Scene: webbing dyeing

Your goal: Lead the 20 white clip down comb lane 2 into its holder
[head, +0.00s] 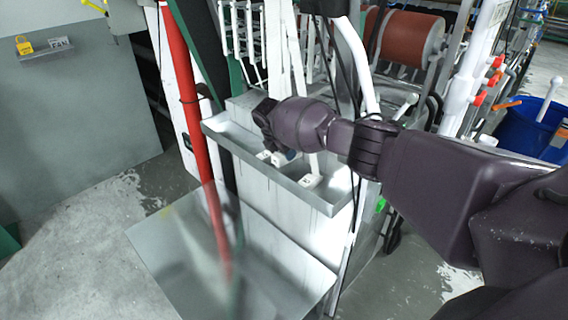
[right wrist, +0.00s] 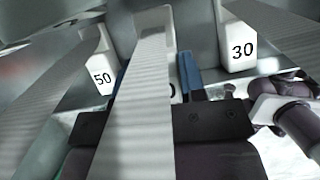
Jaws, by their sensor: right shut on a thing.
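My right gripper (head: 276,146) is at the metal trough (head: 320,205) in the head view. In the right wrist view its blue fingertips (right wrist: 157,78) are shut on a white clip (right wrist: 172,88). A pale webbing strip (right wrist: 143,110) crosses in front of the clip and hides most of its label; only a "0" shows. Clip 50 (right wrist: 102,75) stands to its left and clip 30 (right wrist: 239,48) to its right, each apart from the fingers. I cannot make out the comb lanes or the clip's holder. My left gripper is not in view.
A white clip (head: 310,180) sits in the trough right of my gripper. A red pole (head: 190,110) stands at the left and white hooked rods (head: 243,35) hang behind. A reddish roller (head: 408,37) and a blue bin (head: 530,122) are at the right. Floor at left is clear.

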